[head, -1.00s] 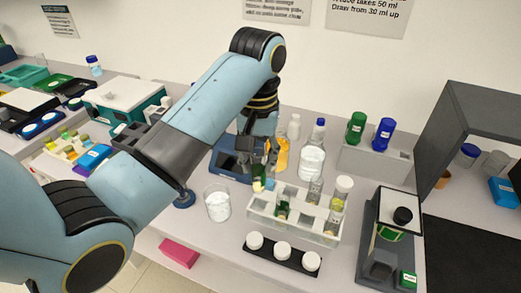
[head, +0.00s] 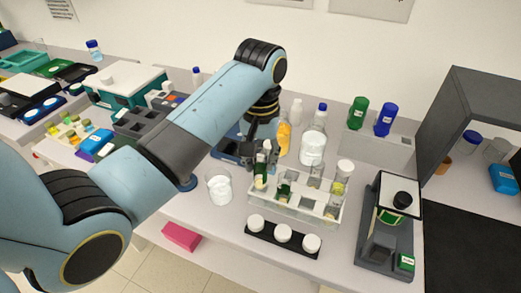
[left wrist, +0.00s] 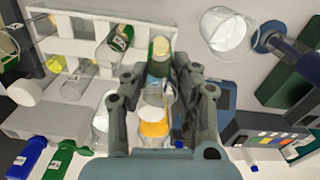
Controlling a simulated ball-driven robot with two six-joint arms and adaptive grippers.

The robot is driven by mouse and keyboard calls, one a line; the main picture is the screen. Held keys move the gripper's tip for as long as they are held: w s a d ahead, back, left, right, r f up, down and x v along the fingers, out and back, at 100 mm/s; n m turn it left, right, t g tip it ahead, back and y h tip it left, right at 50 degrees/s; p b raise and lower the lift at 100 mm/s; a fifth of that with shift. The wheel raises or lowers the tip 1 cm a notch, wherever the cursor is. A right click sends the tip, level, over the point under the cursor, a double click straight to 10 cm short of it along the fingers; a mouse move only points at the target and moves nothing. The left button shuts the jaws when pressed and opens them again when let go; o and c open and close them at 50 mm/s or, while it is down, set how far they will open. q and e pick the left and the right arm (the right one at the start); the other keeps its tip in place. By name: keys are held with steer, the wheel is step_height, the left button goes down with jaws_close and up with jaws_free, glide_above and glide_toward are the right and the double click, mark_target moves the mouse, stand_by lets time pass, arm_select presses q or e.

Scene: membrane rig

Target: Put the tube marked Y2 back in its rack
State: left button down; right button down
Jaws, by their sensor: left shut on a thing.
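My left gripper (head: 263,158) is shut on a tube with a green band and a pale end (head: 260,181), at the left end of the white rack (head: 325,222). Several other tubes stand in the rack, including a green-marked one (head: 284,187) and a yellowish one (head: 334,203). My right gripper is not in view.
A glass beaker (head: 219,188) stands just left of the rack. Bottles stand behind, including a clear blue-capped one (head: 313,147). A grey device (head: 390,225) stands to the right.

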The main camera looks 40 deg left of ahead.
mark_target(261, 173)
arm_select(q)
steer(key=shift+f+b, duration=0.6)
steer(key=shift+f, duration=1.6)
steer(key=shift+f, duration=0.25)
steer(key=c, duration=1)
jaws_free()
steer(key=shift+f, duration=0.1)
step_height(261, 173, up, 8)
steer(key=shift+f, duration=0.2)
steer(key=shift+f, duration=0.1)
